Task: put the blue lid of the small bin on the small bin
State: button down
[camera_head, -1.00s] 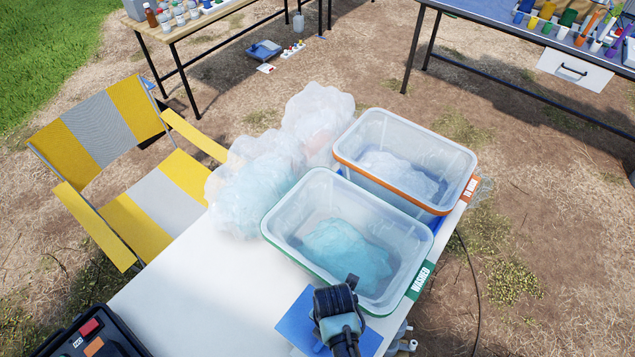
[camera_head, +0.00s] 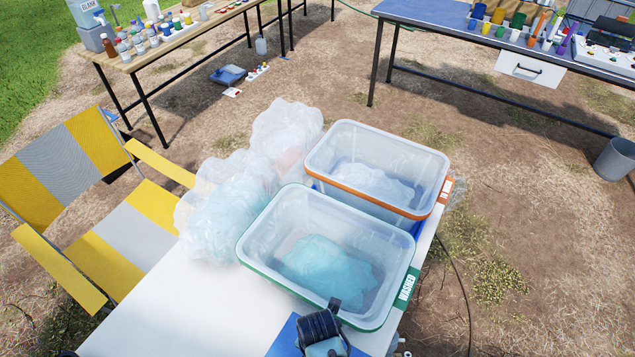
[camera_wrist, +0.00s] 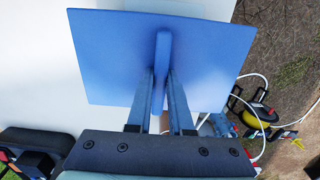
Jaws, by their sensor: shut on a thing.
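The blue lid (camera_wrist: 205,65) is a flat, square-cornered plate with a raised ridge handle. My gripper (camera_wrist: 161,72) is shut on that handle, one finger on each side. In the head view the lid (camera_head: 285,341) shows at the bottom edge, partly cut off and partly behind my gripper, over the front of the white table. A grey round bin (camera_head: 615,160), open at the top, stands on the ground at the far right, by the blue table. I cannot tell for sure that it is the small bin.
A green-rimmed tub (camera_head: 262,266) labelled WASHED and an orange-rimmed tub (camera_head: 352,189) stand on the white table (camera_head: 170,305), with clear bags beside them. A yellow-grey chair (camera_head: 120,235) is at left. Bare ground lies right of the white table.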

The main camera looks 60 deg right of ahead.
jog(key=shift+f+b, duration=0.4)
jog(key=shift+f, duration=0.5)
jog(key=shift+f+b, duration=0.8)
jog(key=shift+f, duration=0.4)
dwell(0.3)
jog(key=c, duration=0.7)
grip_release()
jog(key=shift+c, duration=0.2)
notch_tip(320, 180, up, 13)
dwell(0.6)
